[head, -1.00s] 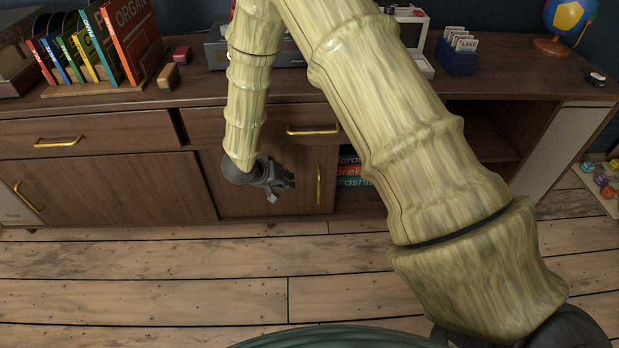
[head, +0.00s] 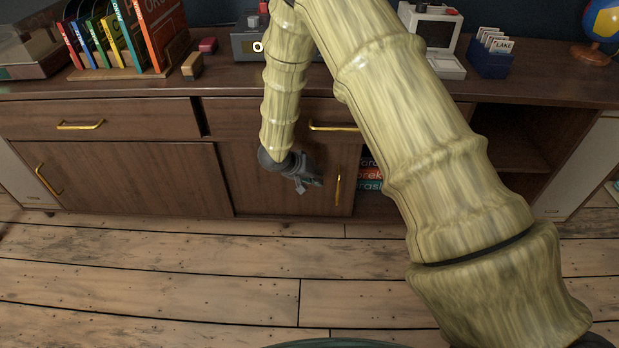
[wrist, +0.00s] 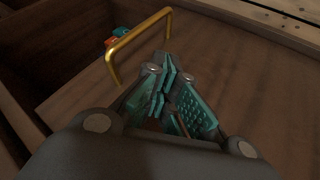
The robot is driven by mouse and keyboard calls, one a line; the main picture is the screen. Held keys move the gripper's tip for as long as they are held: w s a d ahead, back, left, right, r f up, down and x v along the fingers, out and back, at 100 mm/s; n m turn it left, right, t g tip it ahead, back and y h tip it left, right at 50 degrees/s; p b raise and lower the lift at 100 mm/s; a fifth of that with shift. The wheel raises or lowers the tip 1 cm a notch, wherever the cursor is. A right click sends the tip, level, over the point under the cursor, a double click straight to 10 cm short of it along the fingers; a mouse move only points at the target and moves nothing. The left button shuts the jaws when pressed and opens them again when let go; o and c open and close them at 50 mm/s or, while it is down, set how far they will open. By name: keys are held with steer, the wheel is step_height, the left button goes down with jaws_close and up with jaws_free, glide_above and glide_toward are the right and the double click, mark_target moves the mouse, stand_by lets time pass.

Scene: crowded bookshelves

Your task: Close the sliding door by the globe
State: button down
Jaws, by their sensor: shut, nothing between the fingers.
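A blue and yellow globe (head: 601,20) on a wooden base stands at the far right of the cabinet top, cut by the picture edge. Below and left of it, the cabinet front has a brown door panel (head: 245,180) with an upright brass handle (head: 338,188) near its right edge. An open compartment (head: 510,135) is right of it, partly hidden by my arm. My gripper (head: 312,183) is shut and empty in front of this panel, just left of the handle. In the wrist view, the fingers (wrist: 172,90) are together, with the brass handle (wrist: 138,45) beyond and apart from them.
A drawer with a brass handle (head: 333,127) is above the panel. Another brown panel (head: 120,178) is to its left. Books (head: 369,175) lie inside the opening beside the panel. A card box (head: 490,58) stands on top. The wooden floor (head: 230,275) in front is clear.

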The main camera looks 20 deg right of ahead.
steer(key=d, duration=0.1)
steer(key=s+d+b, duration=0.1)
steer(key=d, duration=0.1)
steer(key=shift+s+d+r, duration=0.3)
steer(key=shift+d+r, duration=0.05)
steer(key=shift+r, duration=0.05)
steer(key=shift+s, duration=0.1)
